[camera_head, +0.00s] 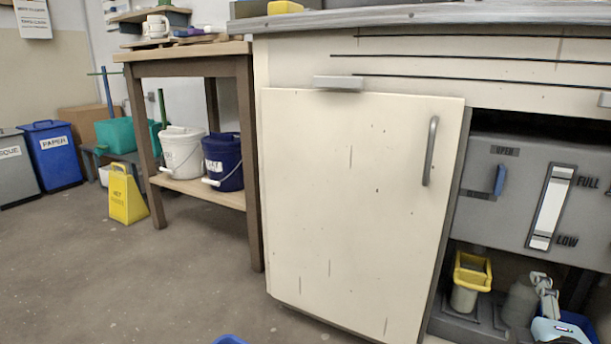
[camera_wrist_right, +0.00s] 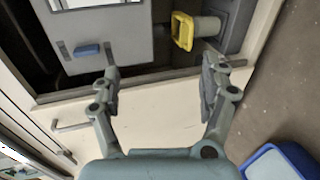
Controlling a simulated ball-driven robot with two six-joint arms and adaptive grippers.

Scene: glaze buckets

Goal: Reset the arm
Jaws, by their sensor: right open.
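My right gripper (camera_head: 545,291) is at the lower right of the head view, in front of the open space under the counter. In the right wrist view my right gripper (camera_wrist_right: 160,68) has its two fingers spread apart, with nothing between them. A yellow frame (camera_head: 472,272) with a pale grey cylinder (camera_head: 464,299) stands to the left of the gripper in the head view. The yellow frame (camera_wrist_right: 182,31) also shows beyond the fingertips in the wrist view, apart from them. My left gripper is not in view.
A cream cabinet door (camera_head: 350,200) with a grey handle (camera_head: 431,152) stands left of a grey tank (camera_head: 530,195) with a blue lever (camera_head: 499,180). A wooden table (camera_head: 203,190) holds white (camera_head: 181,152) and navy (camera_head: 223,160) buckets. A yellow floor sign (camera_head: 126,195) stands left; floor there is open.

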